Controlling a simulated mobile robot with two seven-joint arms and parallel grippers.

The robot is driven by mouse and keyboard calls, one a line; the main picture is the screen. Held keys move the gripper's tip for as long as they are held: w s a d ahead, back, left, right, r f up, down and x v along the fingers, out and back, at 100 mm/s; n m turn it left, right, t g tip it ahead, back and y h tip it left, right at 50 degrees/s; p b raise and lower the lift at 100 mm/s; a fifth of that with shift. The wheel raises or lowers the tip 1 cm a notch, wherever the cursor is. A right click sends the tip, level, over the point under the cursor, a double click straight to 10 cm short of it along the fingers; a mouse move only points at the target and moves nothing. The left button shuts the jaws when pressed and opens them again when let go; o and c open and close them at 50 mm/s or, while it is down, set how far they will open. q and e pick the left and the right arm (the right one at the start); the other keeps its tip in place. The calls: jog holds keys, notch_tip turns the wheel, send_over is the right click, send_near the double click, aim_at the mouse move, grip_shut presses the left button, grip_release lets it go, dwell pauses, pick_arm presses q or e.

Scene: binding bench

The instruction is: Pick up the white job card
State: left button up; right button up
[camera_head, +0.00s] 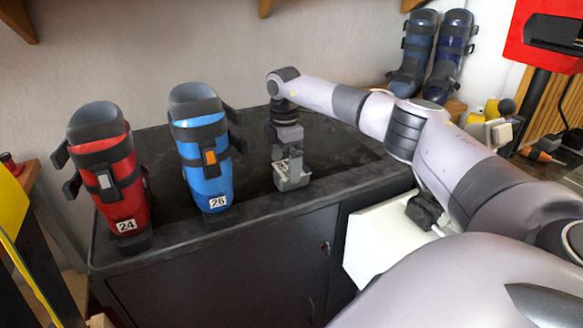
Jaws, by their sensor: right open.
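My right gripper (291,180) points down at the dark bench top, to the right of the blue boot, with its jaws open. A small pale patch with dark marks (282,168) shows at the jaws. It may be the white job card, but it is too small and too covered by the gripper to be sure. I cannot tell whether the jaws touch it. No other job card shows clearly. My left gripper is not in view.
A blue boot (203,150) tagged 26 and a red boot (107,172) tagged 24 stand upright on the bench (330,187), left of the gripper. Two dark blue boots (432,55) stand at the back right. The bench top right of the gripper looks clear.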

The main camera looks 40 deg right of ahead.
jog(key=shift+f, duration=0.25)
dwell(0.5)
jog(key=c, duration=1.5)
